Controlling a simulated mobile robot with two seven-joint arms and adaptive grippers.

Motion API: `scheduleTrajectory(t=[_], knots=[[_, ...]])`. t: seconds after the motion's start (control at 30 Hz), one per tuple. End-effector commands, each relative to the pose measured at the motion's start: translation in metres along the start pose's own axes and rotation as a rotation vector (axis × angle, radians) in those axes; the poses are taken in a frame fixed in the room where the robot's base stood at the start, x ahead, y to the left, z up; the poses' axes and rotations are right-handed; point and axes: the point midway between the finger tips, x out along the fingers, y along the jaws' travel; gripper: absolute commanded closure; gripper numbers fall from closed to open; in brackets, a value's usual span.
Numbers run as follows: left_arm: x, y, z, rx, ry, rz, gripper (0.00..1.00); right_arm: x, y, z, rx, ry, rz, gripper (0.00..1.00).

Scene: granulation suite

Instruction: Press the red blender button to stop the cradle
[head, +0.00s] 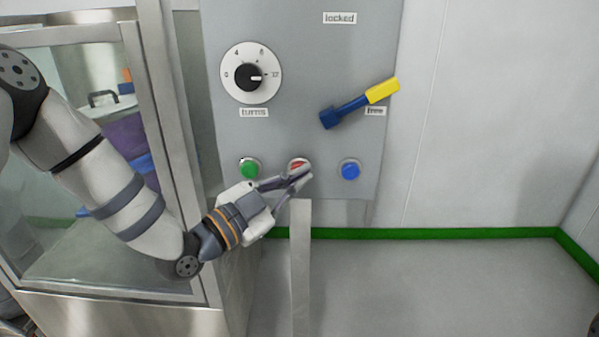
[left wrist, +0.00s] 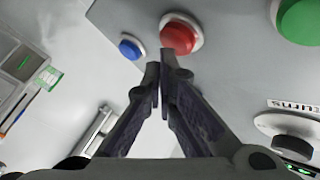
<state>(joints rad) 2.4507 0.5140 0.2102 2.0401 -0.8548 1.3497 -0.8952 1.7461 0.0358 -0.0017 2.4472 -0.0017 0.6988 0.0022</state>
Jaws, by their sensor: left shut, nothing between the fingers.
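The red button (head: 299,163) sits in the middle of the lower row on a grey control panel (head: 300,60), between a green button (head: 250,169) and a blue button (head: 349,170). My left gripper (head: 306,173) is shut and empty, its fingertips at the red button and partly covering it in the head view. In the left wrist view the red button (left wrist: 180,36) shows just beyond the closed fingertips (left wrist: 163,62). I cannot tell whether they touch it. The cradle is not clearly identifiable. My right gripper is out of view.
Above the buttons are a turns dial (head: 250,76) and a blue lever with a yellow grip (head: 382,91), its yellow end near the "free" label. A metal-framed glass cabinet (head: 160,100) stands left. A grey post (head: 301,265) stands below the panel. Floor at right is clear.

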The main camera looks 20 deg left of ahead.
Motion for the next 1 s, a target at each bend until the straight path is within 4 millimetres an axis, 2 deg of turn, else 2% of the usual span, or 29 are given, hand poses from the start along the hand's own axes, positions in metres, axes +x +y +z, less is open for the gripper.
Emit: scheduleTrajectory(t=[1.0], knots=[[0.0073, -0.0055, 0.0051, 0.001, 0.0, -0.001, 1.0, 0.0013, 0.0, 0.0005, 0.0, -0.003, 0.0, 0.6]])
